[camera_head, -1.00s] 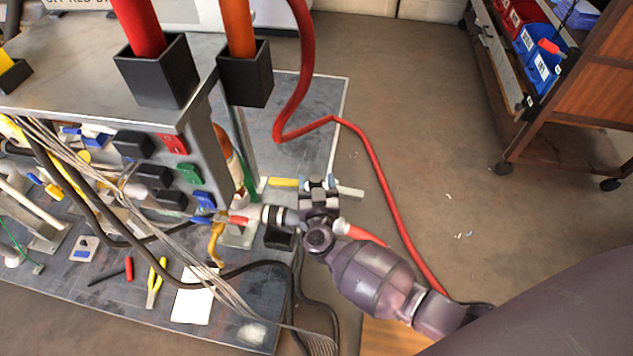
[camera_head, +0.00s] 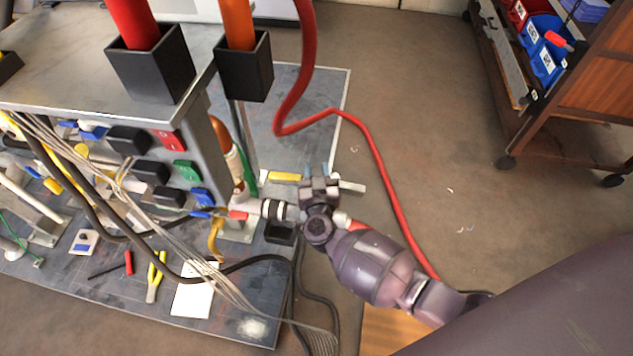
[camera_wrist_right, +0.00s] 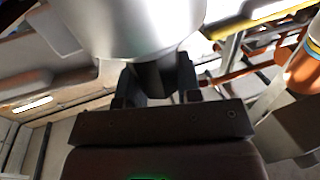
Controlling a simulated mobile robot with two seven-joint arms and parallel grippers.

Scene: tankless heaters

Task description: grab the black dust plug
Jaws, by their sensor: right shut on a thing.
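My right gripper (camera_wrist_right: 154,88) is shut on the black dust plug (camera_wrist_right: 153,76) in the right wrist view. The plug is a small dark piece at the near end of a large pale cylinder, which hides part of it. In the head view my right gripper (camera_head: 294,212) is at the right end of a white horizontal fitting (camera_head: 247,205) with black bands, beside the bench frame. The plug cannot be made out clearly there. I cannot tell whether the plug is still seated on the cylinder. My left gripper is not in view.
A red hose (camera_head: 385,190) curves over the floor behind my right arm. A wooden cart (camera_head: 580,90) stands at right, with open floor between.

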